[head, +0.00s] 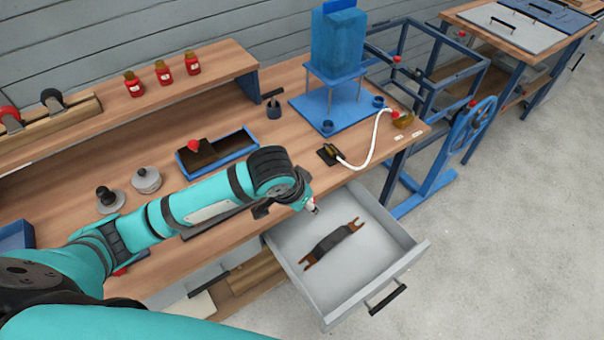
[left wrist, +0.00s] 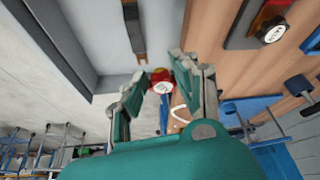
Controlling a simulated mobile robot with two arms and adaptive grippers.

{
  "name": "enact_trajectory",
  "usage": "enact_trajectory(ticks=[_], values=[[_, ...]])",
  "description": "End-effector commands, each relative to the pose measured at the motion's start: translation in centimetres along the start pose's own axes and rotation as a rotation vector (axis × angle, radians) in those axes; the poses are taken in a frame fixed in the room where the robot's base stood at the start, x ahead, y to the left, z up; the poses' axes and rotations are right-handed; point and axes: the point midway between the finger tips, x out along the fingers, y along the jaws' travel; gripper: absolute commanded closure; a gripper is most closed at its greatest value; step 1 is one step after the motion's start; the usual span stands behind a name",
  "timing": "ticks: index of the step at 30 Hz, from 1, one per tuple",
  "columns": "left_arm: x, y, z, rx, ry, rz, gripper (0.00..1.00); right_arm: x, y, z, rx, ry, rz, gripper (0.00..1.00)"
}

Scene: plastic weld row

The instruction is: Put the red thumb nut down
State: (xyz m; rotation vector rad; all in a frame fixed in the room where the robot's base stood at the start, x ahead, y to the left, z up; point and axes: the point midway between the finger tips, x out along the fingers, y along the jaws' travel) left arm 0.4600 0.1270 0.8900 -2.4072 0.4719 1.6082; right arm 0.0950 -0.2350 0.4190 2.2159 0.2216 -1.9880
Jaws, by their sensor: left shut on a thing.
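My left gripper (head: 311,207) hangs at the front edge of the workbench, by the back of the open drawer (head: 420,252). In the left wrist view, my left gripper (left wrist: 158,84) is closed around a small red piece with a pale face, which looks like the red thumb nut (left wrist: 160,76). The nut is between the fingertips, held clear of the surfaces below as far as I can tell. In the head view the nut is too small to make out clearly. My right gripper is not in view.
A dark bar with forked copper ends (head: 333,244) lies in the drawer. On the bench are a blue tray (head: 247,136) with a red knob (head: 193,146), a black pad with a white hose (head: 372,150), and a blue stand (head: 330,113). Red bottles (head: 163,72) stand on the shelf.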

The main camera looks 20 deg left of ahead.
Motion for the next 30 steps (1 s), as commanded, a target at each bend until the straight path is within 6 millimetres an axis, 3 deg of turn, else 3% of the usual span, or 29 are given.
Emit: enact_trajectory(ticks=[6, 13, 20, 25, 30], values=[[1.9, -4.5, -4.0, -0.006, -0.001, -0.005, 0.99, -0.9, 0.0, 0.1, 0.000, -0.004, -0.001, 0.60], [3.7, -7.8, -7.0, -0.004, 0.001, -0.002, 0.99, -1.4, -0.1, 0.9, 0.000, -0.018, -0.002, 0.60], [4.4, -9.2, -8.3, -0.004, 0.001, -0.002, 0.99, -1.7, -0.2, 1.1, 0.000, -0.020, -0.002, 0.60], [6.8, -9.2, -7.1, -0.002, -0.004, -0.001, 0.99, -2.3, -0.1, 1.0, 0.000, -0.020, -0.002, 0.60], [7.8, -9.2, -6.8, -0.001, 0.000, -0.002, 0.99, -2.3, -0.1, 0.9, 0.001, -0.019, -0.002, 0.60]])
